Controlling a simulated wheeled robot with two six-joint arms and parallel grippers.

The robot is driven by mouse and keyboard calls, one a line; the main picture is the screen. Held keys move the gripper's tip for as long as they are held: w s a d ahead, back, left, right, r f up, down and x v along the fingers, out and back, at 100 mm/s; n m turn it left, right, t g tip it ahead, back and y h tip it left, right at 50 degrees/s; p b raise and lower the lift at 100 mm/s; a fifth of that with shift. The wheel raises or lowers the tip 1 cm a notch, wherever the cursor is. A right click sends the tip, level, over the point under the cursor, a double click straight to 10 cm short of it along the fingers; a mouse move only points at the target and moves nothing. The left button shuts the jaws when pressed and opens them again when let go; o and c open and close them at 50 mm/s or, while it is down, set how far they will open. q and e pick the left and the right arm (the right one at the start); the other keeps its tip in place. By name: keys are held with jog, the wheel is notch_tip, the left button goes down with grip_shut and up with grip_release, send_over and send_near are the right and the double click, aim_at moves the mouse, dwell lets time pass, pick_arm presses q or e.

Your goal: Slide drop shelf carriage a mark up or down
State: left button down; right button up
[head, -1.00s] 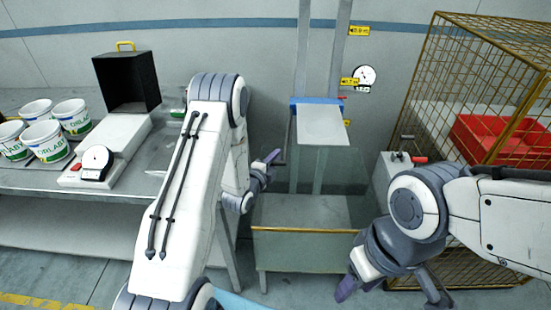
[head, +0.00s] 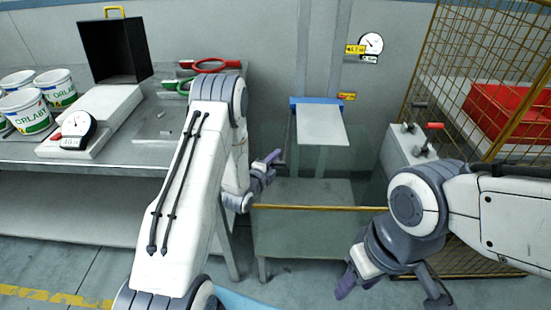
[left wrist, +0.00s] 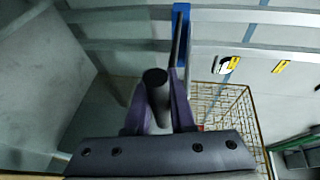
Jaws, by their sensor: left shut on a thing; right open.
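The drop shelf carriage (head: 318,104) is a blue bar with a pale sloping plate (head: 321,127), on a grey upright mast (head: 322,60). Its top lies about level with the lower yellow mark (head: 347,96); another yellow mark (head: 355,49) is higher. My left gripper (head: 272,165) is left of and below the plate. In the left wrist view it is shut on a dark round handle (left wrist: 155,78); a dark rod behind leads to a blue part (left wrist: 182,15). The join between handle and carriage is unclear. My right gripper (head: 392,290) is open and empty at lower right.
A glass-sided tank (head: 305,235) with a yellow rim stands under the carriage. A bench (head: 110,170) with white buckets, a scale and a black box is left. A lever box (head: 410,145) and wire cage (head: 445,80) are right. A dial (head: 370,43) hangs behind.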

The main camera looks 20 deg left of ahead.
pick_arm(q)
jog(key=c, duration=0.8)
grip_release()
jog(key=shift+o, duration=0.2)
jog(key=shift+r, duration=0.1)
jog(key=shift+r, duration=0.1)
jog(key=s+d+r+b, duration=0.1)
jog(key=s+d+r, duration=0.2)
jog(key=d+r, duration=0.7)
jog(key=shift+d+r, duration=0.4)
jog(key=shift+d, duration=0.2)
jog(key=shift+s, duration=0.1)
